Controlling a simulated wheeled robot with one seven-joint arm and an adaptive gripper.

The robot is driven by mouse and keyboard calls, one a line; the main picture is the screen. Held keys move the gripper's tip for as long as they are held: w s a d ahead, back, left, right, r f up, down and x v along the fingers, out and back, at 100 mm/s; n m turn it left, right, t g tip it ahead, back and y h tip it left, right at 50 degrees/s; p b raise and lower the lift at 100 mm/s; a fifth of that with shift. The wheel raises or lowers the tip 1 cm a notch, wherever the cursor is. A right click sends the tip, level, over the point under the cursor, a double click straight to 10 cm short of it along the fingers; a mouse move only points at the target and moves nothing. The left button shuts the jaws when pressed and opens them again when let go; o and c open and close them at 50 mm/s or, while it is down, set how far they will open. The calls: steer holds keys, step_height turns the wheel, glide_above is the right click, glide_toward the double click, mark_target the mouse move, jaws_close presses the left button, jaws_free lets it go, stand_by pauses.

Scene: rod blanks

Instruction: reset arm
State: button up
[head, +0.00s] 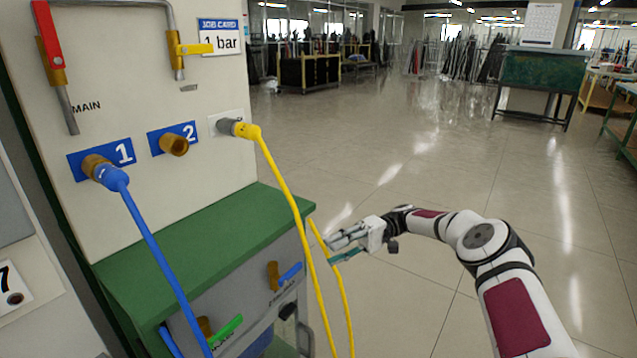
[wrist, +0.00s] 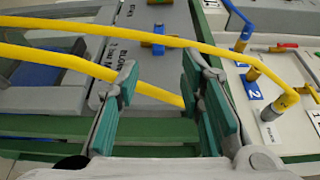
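My gripper (head: 345,243) is at the end of my outstretched arm (head: 480,240), right of the green-topped cabinet, with its fingertips close to the yellow hose (head: 285,190). In the wrist view my gripper (wrist: 158,100) is open, its two green-padded fingers wide apart. The yellow hose (wrist: 60,60) crosses that view in two stretches. One seems to pass across the gap between the fingers; I cannot tell whether it touches them. No held object shows.
A panel has a blue hose (head: 150,240) on port 1, a bare brass port 2 (head: 174,145) and the yellow hose's grey fitting (head: 228,127). A red-handled valve (head: 47,35) and yellow-handled valve (head: 190,48) sit above. The green ledge (head: 200,240) juts out. Floor to the right is clear.

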steer(key=s+a+r+h, duration=0.4)
steer(key=s+r+h, duration=0.35)
steer(key=r, duration=0.45)
steer(key=s+d+r+m+t+h, duration=0.1)
steer(key=s+d+r+t+h, duration=0.1)
steer(key=s+r, duration=0.3)
steer(key=s+d+r+m+t+h, duration=0.1)
steer(key=s+d+r+h, duration=0.15)
steer(key=s, duration=0.45)
steer(key=s+d+r+m+t+h, duration=0.1)
steer(key=s+d+r+t, duration=0.15)
steer(key=s, duration=0.45)
steer(key=s+d+r+m+t+h, duration=0.1)
steer(key=s+d+h, duration=0.15)
steer(key=s, duration=0.55)
steer(key=s+d+f+m+t, duration=0.1)
steer(key=s+d+f, duration=0.15)
steer(key=s, duration=0.35)
steer(key=s+d+f+m+t, duration=0.1)
steer(key=s+d+f+t, duration=0.15)
steer(key=s, duration=0.45)
step_height(320, 180, up, 31)
steer(key=d+t+p, duration=0.1)
steer(key=t+p, duration=0.2)
steer(key=p, duration=2.6)
steer(key=shift+w+d+r+p, duration=0.15)
steer(key=shift+d+p, duration=0.1)
steer(key=shift+p, duration=0.05)
